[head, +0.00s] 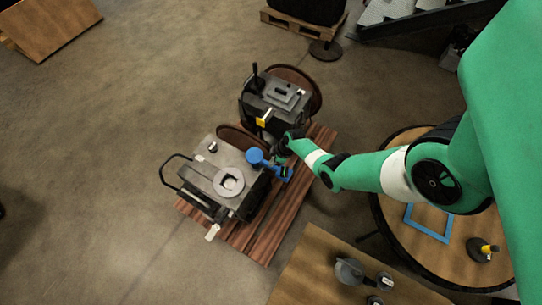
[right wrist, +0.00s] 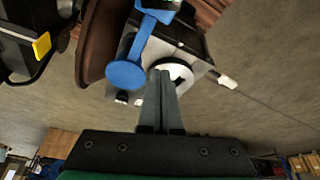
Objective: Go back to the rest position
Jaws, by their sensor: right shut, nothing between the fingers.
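My right arm comes in from the right in the head view, and its gripper (head: 283,152) is over the gap between two engine units. In the right wrist view the two dark fingers (right wrist: 160,82) are together with nothing between them. Their tips appear over the pale ring (right wrist: 173,72) of the front engine unit. That grey engine unit (head: 207,177) sits on the brown slatted platform. A blue tool with a round disc (head: 256,156) is next to the gripper, apart from its fingers in the wrist view (right wrist: 125,74). My left gripper is in neither view.
A second engine unit (head: 279,95) with a yellow tag stands behind. The slatted platform (head: 262,243) lies under both. A round table (head: 385,229) holds a blue square frame (head: 428,236) and a yellow-black part (head: 487,249). Open floor (head: 90,150) lies to the left.

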